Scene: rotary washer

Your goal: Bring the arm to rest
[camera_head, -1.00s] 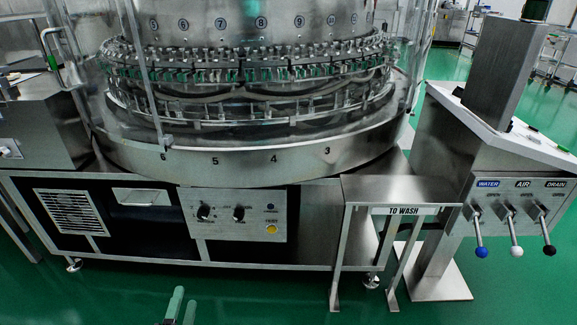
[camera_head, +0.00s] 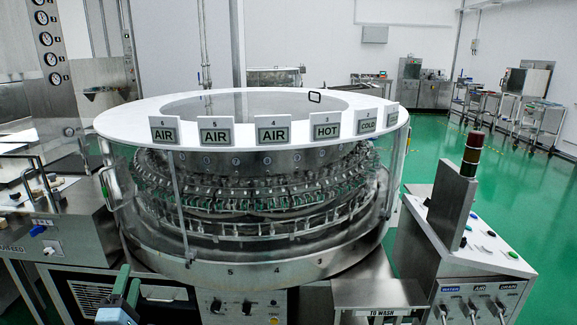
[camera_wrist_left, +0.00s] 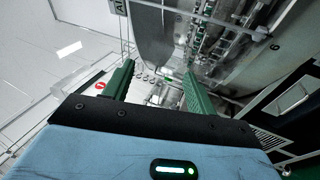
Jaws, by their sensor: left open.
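My left gripper (camera_head: 128,286) stands at the lower left of the head view, in front of the washer's dark lower cabinet. Its two green fingers point up and are apart. In the left wrist view the fingers of my left gripper (camera_wrist_left: 157,70) are spread with nothing between them. The round rotary washer (camera_head: 270,268) fills the middle of the head view, with a white top ring (camera_head: 130,118) and AIR, HOT and COLD signs. My right gripper is in neither view.
A steel TO WASH shelf (camera_head: 380,293) juts out at the lower right. A control console (camera_head: 480,265) with a signal tower (camera_head: 471,155) stands right of it. A steel unit (camera_head: 60,235) is at the left. Green floor (camera_head: 540,200) is open at the right.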

